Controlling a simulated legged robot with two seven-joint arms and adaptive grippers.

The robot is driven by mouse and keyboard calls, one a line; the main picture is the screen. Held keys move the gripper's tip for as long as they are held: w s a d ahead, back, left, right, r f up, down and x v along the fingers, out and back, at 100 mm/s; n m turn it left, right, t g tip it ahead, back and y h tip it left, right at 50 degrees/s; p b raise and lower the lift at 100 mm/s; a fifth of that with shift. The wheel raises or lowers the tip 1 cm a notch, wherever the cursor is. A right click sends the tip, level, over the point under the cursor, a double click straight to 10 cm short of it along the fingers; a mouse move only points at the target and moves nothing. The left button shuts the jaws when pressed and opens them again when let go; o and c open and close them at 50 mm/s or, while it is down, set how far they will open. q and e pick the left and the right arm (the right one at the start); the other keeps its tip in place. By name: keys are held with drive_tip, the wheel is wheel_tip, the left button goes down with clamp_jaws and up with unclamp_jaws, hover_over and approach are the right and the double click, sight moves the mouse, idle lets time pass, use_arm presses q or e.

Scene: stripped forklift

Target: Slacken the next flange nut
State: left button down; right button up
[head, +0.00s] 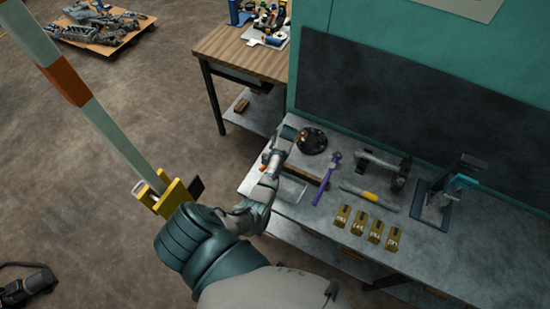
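A dark round flange-like part (312,142) lies on the grey workbench (305,215), near its back left. Its nuts are too small to make out. My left arm comes up from the bottom and bends at the teal elbow. Its gripper (285,140) is just left of the round part, close beside or touching it; I cannot tell which. Small orange spots show around the gripper. Its fingers are too small to show whether they are open or hold anything. A purple wrench-like tool (327,180) lies in front of the round part. My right gripper is out of view.
A tray (291,188), a yellow-handled tool (357,193), several labelled brass-coloured blocks (357,223) and dark fixtures (447,193) occupy the bench. A striped pole (75,93) with a yellow bracket (170,195) crosses the left. A wooden table (240,55) stands behind. Floor at left is mostly clear.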

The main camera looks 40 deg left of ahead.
use_arm(q)
drive_tip(key=shift+d, duration=0.1)
drive_tip(key=shift+d, duration=1.95)
drive_tip(key=shift+f, duration=0.1)
